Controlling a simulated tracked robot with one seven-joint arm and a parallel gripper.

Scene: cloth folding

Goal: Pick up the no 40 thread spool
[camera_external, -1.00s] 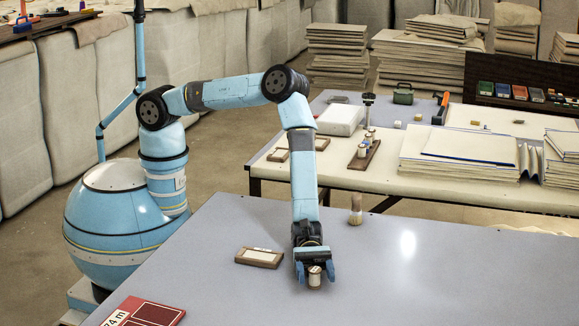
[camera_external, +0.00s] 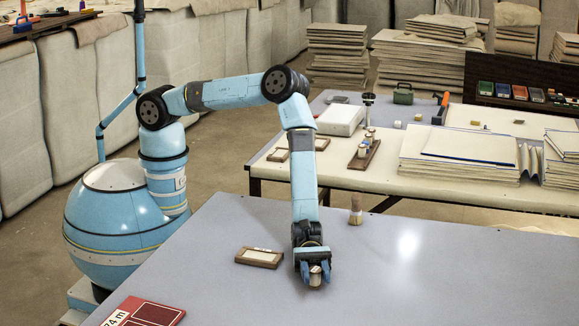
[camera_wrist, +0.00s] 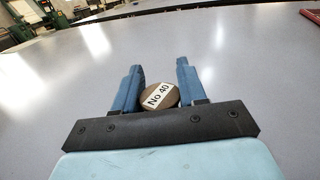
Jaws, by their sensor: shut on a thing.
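The no 40 thread spool (camera_wrist: 158,96) shows in the wrist view as a round brown top with a white "No 40" label. It sits between the two blue fingers of my gripper (camera_wrist: 158,88). In the external view the spool (camera_external: 315,276) stands upright on the grey table, white with a brown base, partly hidden by the fingers. My gripper (camera_external: 315,272) points down there and is shut on the spool. The spool appears to be at the table surface; I cannot tell any gap under it.
A brown wooden frame (camera_external: 259,257) lies left of my gripper. A small wooden spool-like piece (camera_external: 356,211) stands farther back on the same table. A red sign (camera_external: 148,312) lies at the front left. The grey table (camera_external: 450,270) is clear on the right.

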